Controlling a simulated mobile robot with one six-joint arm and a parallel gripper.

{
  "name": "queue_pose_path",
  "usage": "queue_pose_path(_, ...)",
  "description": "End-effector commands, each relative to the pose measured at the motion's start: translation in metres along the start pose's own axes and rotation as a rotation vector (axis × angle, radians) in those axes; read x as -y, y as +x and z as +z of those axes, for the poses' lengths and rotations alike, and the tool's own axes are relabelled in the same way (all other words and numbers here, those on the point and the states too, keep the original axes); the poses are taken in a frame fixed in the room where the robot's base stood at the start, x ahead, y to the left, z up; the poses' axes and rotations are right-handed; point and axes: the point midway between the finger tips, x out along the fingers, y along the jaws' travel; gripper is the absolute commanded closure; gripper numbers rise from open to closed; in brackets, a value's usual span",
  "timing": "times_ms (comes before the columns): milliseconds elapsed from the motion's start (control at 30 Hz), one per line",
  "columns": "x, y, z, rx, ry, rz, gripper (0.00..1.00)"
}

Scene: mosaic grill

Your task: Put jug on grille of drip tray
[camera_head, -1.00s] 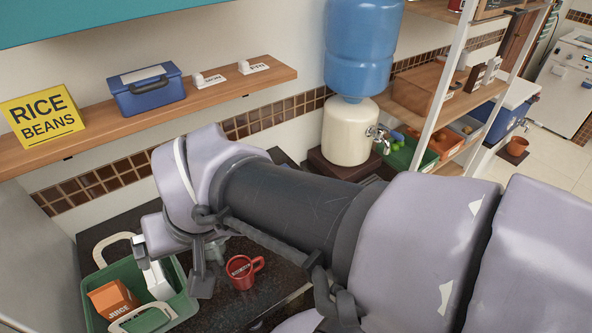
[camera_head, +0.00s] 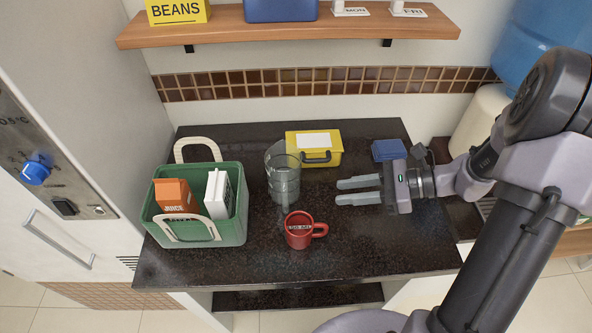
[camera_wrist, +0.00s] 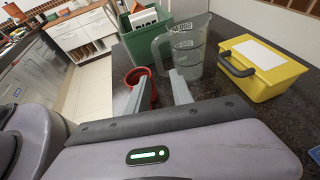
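The clear jug (camera_head: 283,180) stands upright on the dark counter, between the green basket and the yellow box. In the wrist view the jug (camera_wrist: 192,50) is just beyond the fingertips, with its handle on the left side. My gripper (camera_head: 340,191) is open and empty, to the right of the jug, with its fingers pointing at it across a small gap. In the wrist view my gripper (camera_wrist: 158,78) has its two fingers apart. The drip tray's grille is not clearly seen; my arm covers most of the area by the water dispenser (camera_head: 480,125).
A red mug (camera_head: 298,232) stands just in front of the jug. A green basket (camera_head: 238,205) with cartons is on the left. A yellow box (camera_head: 325,145) and a small blue box (camera_head: 389,150) are behind. A wooden shelf (camera_head: 230,33) hangs above. The front right counter is clear.

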Motion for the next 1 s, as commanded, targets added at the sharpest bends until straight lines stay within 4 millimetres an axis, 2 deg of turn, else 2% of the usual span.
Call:
queue_pose_path(33, -0.002, 0.018, -0.004, -0.001, -0.002, 0.008, 0.72)
queue_pose_path(200, -0.003, 0.068, -0.004, -0.002, -0.004, 0.009, 0.72)
queue_pose_path(300, -0.002, 0.088, -0.003, -0.003, -0.004, 0.007, 0.72)
queue_pose_path(467, -0.004, 0.108, -0.002, -0.004, -0.004, 0.009, 0.72)
queue_pose_path(600, -0.006, 0.137, 0.001, -0.004, -0.005, 0.008, 0.72)
queue_pose_path(733, -0.006, 0.150, 0.002, -0.005, -0.005, 0.007, 0.72)
queue_pose_path(933, -0.005, 0.150, 0.004, -0.005, -0.004, 0.006, 0.72)
queue_pose_path(1000, -0.005, 0.150, 0.004, -0.005, -0.004, 0.006, 0.86)
